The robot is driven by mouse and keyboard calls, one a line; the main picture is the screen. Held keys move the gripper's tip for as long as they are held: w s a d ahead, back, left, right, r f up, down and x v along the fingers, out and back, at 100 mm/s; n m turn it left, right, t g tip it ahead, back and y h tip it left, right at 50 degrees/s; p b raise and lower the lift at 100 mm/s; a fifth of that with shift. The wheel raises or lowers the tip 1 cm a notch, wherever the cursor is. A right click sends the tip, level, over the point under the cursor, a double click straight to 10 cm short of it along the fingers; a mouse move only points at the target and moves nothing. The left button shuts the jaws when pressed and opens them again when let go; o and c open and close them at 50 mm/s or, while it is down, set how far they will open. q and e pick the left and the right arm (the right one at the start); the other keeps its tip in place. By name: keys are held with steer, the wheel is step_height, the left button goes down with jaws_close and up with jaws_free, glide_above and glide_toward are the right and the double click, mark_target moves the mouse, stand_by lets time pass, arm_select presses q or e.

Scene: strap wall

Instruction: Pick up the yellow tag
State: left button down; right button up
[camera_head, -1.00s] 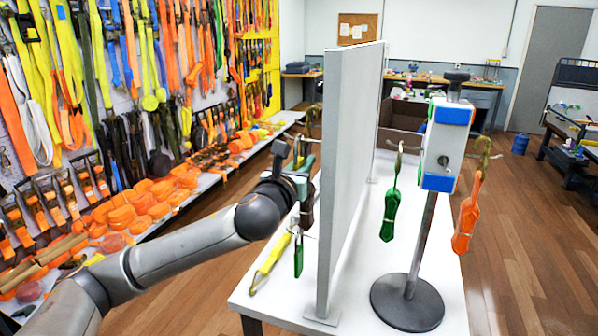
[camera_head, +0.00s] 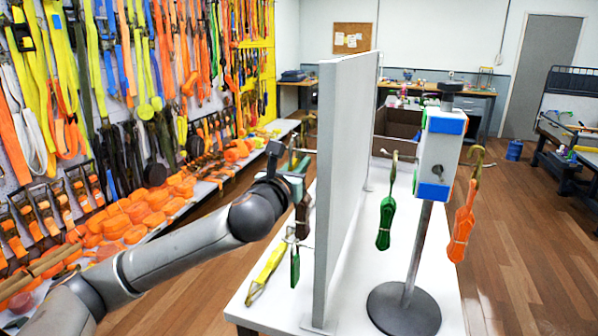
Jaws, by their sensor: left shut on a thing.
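A yellow strap-like piece (camera_head: 266,272) hangs tilted at the left face of the grey panel, low down. A small green piece (camera_head: 295,269) hangs beside it, near a metal hook. My left gripper (camera_head: 297,180) is higher up at the same side of the panel, above the yellow piece and apart from it. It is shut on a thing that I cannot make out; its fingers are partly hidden. A dark brown piece (camera_head: 302,217) hangs just below it, and something teal-green (camera_head: 299,165) shows at its fingers. My right gripper is not in view.
The upright grey panel (camera_head: 341,180) stands on a white table (camera_head: 350,285). Right of it, a stand (camera_head: 405,308) carries a white block, with green (camera_head: 386,222) and orange (camera_head: 462,228) bundles on hooks beside it. A strap wall (camera_head: 120,90) fills the left.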

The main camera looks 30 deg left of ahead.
arm_select(q)
step_height(320, 180, up, 2)
steer(key=s+a+b, duration=0.3)
steer(key=s+a, duration=0.1)
steer(key=a, duration=1.3)
steer(key=shift+a+f+b, duration=0.15)
steer(key=shift+a+b, duration=0.1)
steer(key=shift+b, duration=0.05)
steer(key=shift+s, duration=0.1)
